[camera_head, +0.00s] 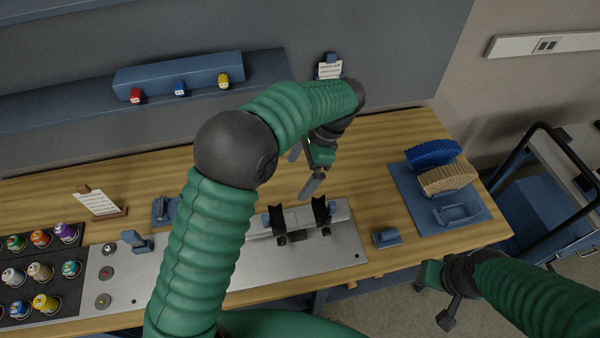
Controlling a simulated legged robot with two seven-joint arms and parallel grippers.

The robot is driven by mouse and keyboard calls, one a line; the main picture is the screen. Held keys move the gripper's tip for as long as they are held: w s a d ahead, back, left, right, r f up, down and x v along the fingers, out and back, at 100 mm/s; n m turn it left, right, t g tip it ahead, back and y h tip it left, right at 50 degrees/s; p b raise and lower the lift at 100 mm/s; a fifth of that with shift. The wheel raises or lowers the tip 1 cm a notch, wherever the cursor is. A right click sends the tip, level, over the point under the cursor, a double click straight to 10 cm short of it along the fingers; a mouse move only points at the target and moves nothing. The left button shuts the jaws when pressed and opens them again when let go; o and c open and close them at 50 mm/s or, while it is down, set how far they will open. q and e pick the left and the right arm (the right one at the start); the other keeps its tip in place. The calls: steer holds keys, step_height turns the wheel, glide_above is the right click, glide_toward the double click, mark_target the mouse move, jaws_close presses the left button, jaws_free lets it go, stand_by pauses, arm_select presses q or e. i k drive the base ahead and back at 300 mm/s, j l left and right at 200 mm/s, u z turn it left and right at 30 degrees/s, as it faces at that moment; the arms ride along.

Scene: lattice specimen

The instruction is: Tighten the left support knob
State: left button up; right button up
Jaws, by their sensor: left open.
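Two black V-shaped supports stand on a grey metal fixture plate (340,250) on the wooden bench. The left support (277,219) has a small dark knob (281,240) at its front foot. The right support (321,212) has a similar dark knob (326,232). My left gripper (301,177) is open and empty, above and behind the supports, its fingers pointing down and apart from both knobs. My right gripper (440,296) is low at the right, off the bench's front edge; its jaws are not clear.
A small blue block (386,237) sits right of the plate. A cart (540,215) stands beyond the bench.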

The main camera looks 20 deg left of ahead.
mark_target(281, 240)
steer(key=u, duration=0.8)
